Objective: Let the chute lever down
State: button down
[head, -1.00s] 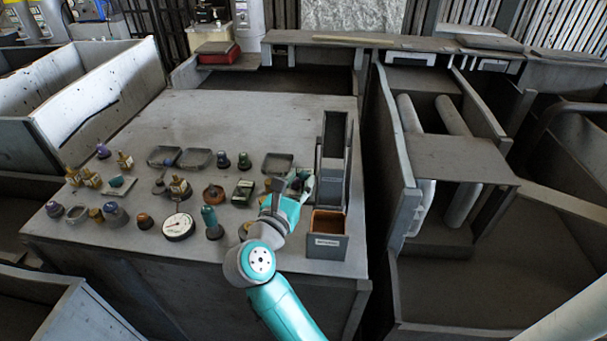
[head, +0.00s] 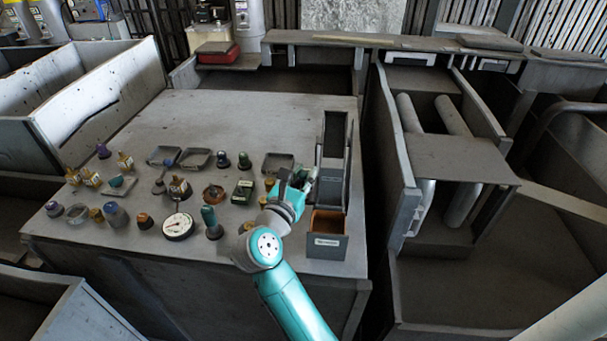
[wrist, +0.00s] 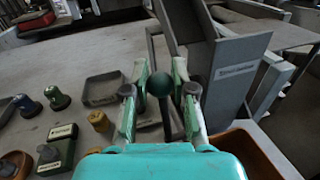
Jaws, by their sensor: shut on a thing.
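The chute (head: 333,160) is a tall dark-grey trough standing at the right edge of the bench. In the wrist view its labelled side (wrist: 232,75) rises at the right. The chute lever (wrist: 162,84) shows there as a dark green ball knob on a thin dark stem, beside the chute. My gripper (wrist: 161,72) has its two green fingers on either side of the knob and is shut on the lever. In the head view my gripper (head: 304,180) is just left of the chute and hides most of the lever.
An open bin (head: 327,240) with a brown inside and a label stands at the chute's foot. Several knobs, a round gauge (head: 178,226), a green box (head: 243,191) and shallow trays (head: 277,163) crowd the bench to the left. The back of the bench is clear.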

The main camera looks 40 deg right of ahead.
jog(key=shift+w+d+f+g+y, duration=0.15)
jog(key=shift+w+d+g+y, duration=0.2)
jog(key=shift+y, duration=0.25)
jog(key=c, duration=1.2)
grip_release()
jog(key=shift+s+a, duration=0.1)
